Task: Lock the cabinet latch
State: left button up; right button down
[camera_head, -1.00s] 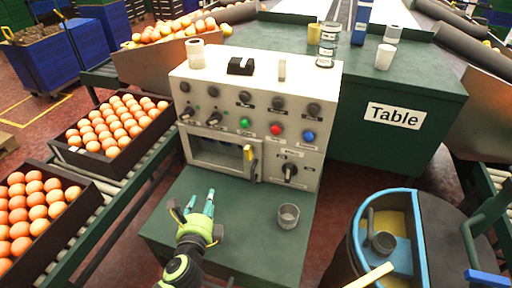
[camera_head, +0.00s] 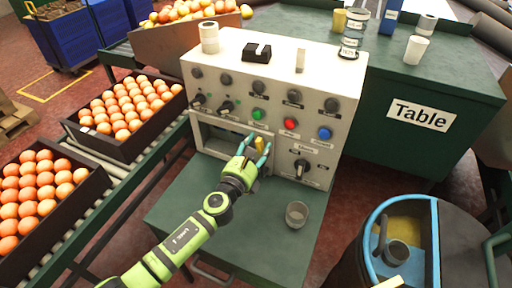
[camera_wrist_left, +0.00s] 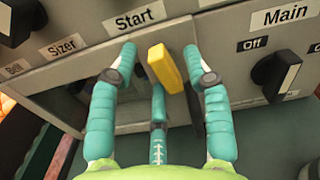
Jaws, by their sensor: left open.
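The yellow cabinet latch (camera_head: 260,143) is on the right side of the small window compartment in the white control cabinet (camera_head: 285,165). In the left wrist view the latch (camera_wrist_left: 164,68) is tilted, its top leaning left. My left gripper (camera_head: 259,150) is at the latch. Its teal fingers are open, one on either side of the latch, with a third finger below. In the left wrist view I see gaps between the latch and the two side fingers.
Start and Main labels are near the latch, and the black Main switch (camera_wrist_left: 275,76) is to its right. A grey cup (camera_head: 297,214) stands on the green ledge (camera_head: 240,235). Crates of oranges (camera_head: 45,240) are at left; a blue-rimmed bin (camera_head: 372,225) is at right.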

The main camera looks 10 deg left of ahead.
pick_arm(q)
jog(key=shift+w, duration=0.1)
grip_shut()
pick_arm(e)
jog(key=shift+w+a, duration=0.1)
jog(key=shift+w, duration=0.4)
pick_arm(q)
jog(key=shift+n, duration=0.3)
jog(key=shift+f+n+b, duration=0.15)
jog(key=shift+n+b, duration=0.05)
jog(key=shift+n, duration=2.35)
jog(key=shift+f+n+b, duration=0.15)
jog(key=shift+n+b, duration=0.05)
jog(key=shift+n, duration=2.3)
jog(key=shift+f+n+b, duration=0.15)
jog(key=shift+n+b, duration=0.05)
jog(key=shift+n, duration=2.35)
pick_arm(e)
jog(key=shift+f, duration=0.55)
jog(key=shift+s, duration=0.1)
